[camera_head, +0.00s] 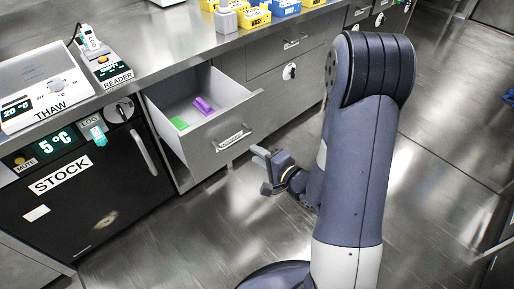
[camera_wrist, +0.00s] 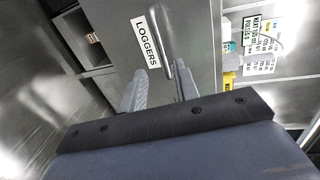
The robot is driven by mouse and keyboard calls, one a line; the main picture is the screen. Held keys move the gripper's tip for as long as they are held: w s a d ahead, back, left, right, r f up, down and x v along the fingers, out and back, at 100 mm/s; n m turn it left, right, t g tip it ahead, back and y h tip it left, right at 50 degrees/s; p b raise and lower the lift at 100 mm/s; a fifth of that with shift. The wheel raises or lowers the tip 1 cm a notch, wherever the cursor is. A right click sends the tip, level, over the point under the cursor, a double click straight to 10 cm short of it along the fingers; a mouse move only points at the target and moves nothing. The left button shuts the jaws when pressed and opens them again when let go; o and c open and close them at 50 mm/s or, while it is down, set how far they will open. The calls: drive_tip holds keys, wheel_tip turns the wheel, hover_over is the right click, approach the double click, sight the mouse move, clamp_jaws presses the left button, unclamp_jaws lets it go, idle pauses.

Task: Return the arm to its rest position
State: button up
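My arm (camera_head: 352,170) reaches down from the upper right of the head view, bent, with my gripper (camera_head: 260,169) low in front of the open drawer (camera_head: 222,143). In the wrist view my gripper (camera_wrist: 160,82) has its two fingers spread apart, with nothing held between them. The drawer front (camera_wrist: 195,22) with its LOGGERS label (camera_wrist: 146,43) and metal handle (camera_wrist: 170,40) lies beyond the fingers. The handle lines up with the gap between them; I cannot tell how far away it is, but the head view shows the gripper apart from the drawer.
The drawer holds a purple item (camera_head: 203,105) and a green one (camera_head: 180,124). The black STOCK fridge (camera_head: 100,205) stands left of it. The counter (camera_head: 170,50) above carries a THAW unit (camera_head: 40,90), a reader (camera_head: 112,72) and coloured racks (camera_head: 257,17). Floor at right is clear.

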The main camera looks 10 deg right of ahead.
sight(237, 142)
drive_tip(key=b+x, duration=0.1)
drive_tip(key=x, duration=0.9)
drive_tip(key=shift+w+a+f, duration=0.15)
drive_tip(key=shift+w, duration=0.05)
drive_tip(key=shift+w+a, duration=0.3)
drive_tip(key=shift+w, duration=0.25)
